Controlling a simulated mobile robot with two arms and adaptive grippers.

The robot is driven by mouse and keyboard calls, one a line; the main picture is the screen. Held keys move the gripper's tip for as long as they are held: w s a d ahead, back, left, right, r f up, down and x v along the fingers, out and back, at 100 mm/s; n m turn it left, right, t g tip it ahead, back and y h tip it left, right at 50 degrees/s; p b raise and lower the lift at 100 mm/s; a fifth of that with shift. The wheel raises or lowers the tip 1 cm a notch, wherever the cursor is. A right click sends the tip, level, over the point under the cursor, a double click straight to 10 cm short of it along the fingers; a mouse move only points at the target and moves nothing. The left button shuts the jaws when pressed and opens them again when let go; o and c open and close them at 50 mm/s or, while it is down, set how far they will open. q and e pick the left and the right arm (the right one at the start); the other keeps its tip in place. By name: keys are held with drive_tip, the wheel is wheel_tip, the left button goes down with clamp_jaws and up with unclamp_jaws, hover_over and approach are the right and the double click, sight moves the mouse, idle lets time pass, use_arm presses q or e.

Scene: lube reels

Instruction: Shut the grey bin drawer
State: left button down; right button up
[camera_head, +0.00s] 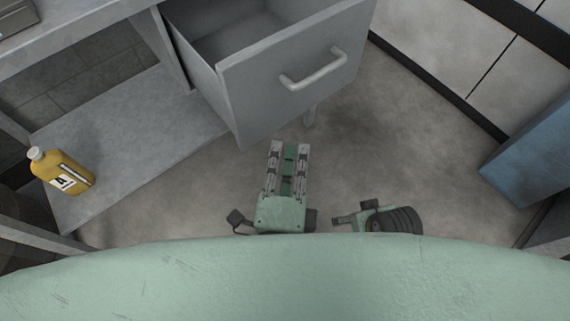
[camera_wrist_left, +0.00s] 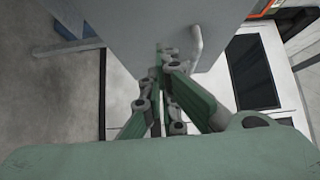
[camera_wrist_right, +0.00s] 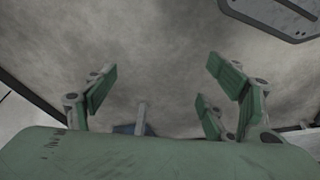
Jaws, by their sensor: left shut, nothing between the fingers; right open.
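The grey bin drawer (camera_head: 245,100) stands pulled out of the grey bench in the head view, its inside showing and empty where visible. Its front carries a pale bar handle (camera_head: 312,72). My left gripper (camera_head: 288,147) is shut and empty, just in front of the drawer's lower front edge. In the left wrist view its fingertips (camera_wrist_left: 165,58) are close to the drawer front (camera_wrist_left: 130,25), beside the handle (camera_wrist_left: 196,45); I cannot tell whether they touch. My right gripper (camera_head: 340,219) is low and right of it, partly hidden by my body. In the right wrist view its fingers (camera_wrist_right: 168,78) are open and empty.
A yellow bottle (camera_head: 62,172) stands on the bench's lower shelf (camera_head: 140,150) at the left. A blue box-like object (camera_head: 530,150) is at the right. The floor (camera_head: 385,140) between the drawer and the blue object is clear.

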use_arm(q)
drive_tip(key=w+a+p, duration=0.1)
drive_tip(key=w, duration=0.6)
drive_tip(key=shift+w+a, duration=0.3)
drive_tip(key=shift+w, duration=0.05)
use_arm(e)
drive_tip(key=shift+s+f, duration=0.2)
drive_tip(key=shift+f, duration=2.5)
use_arm(q)
drive_tip(key=shift+a, duration=0.1)
